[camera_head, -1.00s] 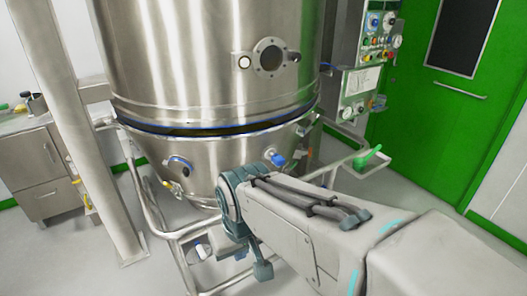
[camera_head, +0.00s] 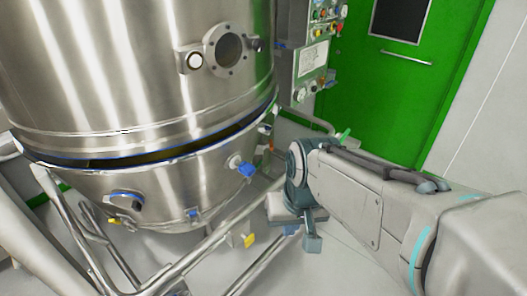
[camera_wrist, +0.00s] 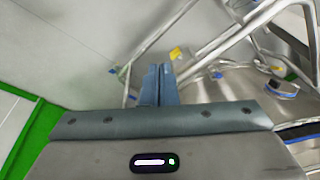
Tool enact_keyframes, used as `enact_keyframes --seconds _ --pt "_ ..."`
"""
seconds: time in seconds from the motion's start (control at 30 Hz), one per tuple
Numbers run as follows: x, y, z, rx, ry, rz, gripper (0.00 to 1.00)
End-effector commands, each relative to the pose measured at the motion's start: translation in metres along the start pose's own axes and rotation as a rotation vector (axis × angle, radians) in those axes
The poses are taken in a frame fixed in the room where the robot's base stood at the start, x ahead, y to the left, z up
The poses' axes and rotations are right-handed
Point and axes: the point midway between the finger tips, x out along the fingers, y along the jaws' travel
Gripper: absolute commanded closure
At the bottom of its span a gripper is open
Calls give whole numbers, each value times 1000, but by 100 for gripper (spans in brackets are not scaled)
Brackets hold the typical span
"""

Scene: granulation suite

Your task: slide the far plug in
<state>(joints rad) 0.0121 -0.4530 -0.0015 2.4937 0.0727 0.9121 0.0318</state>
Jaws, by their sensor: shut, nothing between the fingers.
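A steel vessel (camera_head: 130,65) fills the left of the head view. A blue plug-like fitting (camera_head: 243,168) sticks out of its lower bowl on the right. A second, smaller blue fitting (camera_head: 193,213) sits lower on the bowl. A round port with a blue ring (camera_head: 125,198) is at the left. I cannot tell which of these is the far plug. My gripper (camera_wrist: 160,70) is shut and empty in the wrist view, apart from the bowl.
A steel tube frame (camera_head: 205,248) with a yellow tab (camera_head: 247,240) runs below the bowl; the tab also shows in the wrist view (camera_wrist: 175,53). A control panel (camera_head: 314,55) hangs at the vessel's right. A green door (camera_head: 400,95) stands behind. Some floor is clear beneath my arm.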

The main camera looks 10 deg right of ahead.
Motion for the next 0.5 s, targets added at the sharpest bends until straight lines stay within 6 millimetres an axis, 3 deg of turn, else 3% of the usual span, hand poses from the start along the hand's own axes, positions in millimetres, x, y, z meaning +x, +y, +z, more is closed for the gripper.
enact_keyframes --seconds 0.27,0.5 --pt "69 -35 -4 476 -335 -311 100" --pt "114 -57 -52 957 -584 -660 100"
